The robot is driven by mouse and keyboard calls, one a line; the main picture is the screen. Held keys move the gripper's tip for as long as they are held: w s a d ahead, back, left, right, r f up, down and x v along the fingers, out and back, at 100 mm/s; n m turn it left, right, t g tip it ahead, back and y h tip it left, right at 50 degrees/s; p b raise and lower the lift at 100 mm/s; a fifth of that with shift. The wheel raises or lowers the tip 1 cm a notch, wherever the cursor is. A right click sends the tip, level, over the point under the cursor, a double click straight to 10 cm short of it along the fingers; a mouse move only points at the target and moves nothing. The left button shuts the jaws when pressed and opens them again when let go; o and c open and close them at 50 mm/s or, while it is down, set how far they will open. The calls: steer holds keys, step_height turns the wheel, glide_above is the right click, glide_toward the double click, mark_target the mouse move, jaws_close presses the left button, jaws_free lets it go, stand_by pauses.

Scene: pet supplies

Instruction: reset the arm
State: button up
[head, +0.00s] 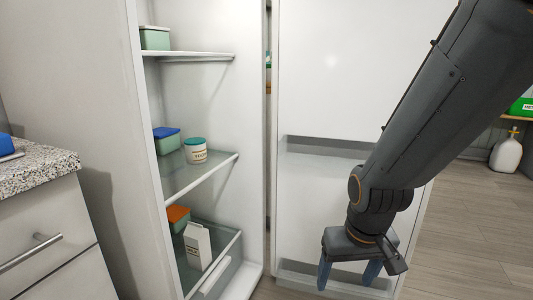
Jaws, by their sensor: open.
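My gripper (347,275) hangs at the lower right in the head view, fingers pointing down. Its two bluish fingertips stand apart, with nothing between them. My dark grey arm (440,110) comes down from the upper right corner. The gripper is in front of the inner side of a white open door (330,80). It is to the right of the open cabinet's shelves and apart from the items on them.
The cabinet holds a green tub (155,39), a blue-lidded box (167,140), a labelled jar (196,151), an orange-lidded box (178,217) and a white carton (197,245). A granite counter (45,167) stands left. A white bottle (507,153) stands on the open floor at right.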

steer(key=s+a+n+g, duration=0.1)
steer(key=s+a+n, duration=0.2)
steer(key=s+a, duration=0.5)
steer(key=s+a+n+g, duration=0.1)
steer(key=s+a+n, duration=0.3)
steer(key=a, duration=0.7)
steer(key=d+r+m+p, duration=0.4)
steer(key=d+r+p, duration=0.6)
steer(key=r+p, duration=0.3)
steer(key=s+d+r+m+p, duration=0.1)
steer(key=d+r+m+p, duration=0.3)
steer(key=d+r+p, duration=0.7)
step_height(320, 180, up, 3)
steer(key=p, duration=0.3)
steer(key=shift+d+p, duration=0.2)
steer(key=shift+p, duration=0.2)
steer(key=shift+r, duration=0.1)
steer(key=shift+c, duration=0.2)
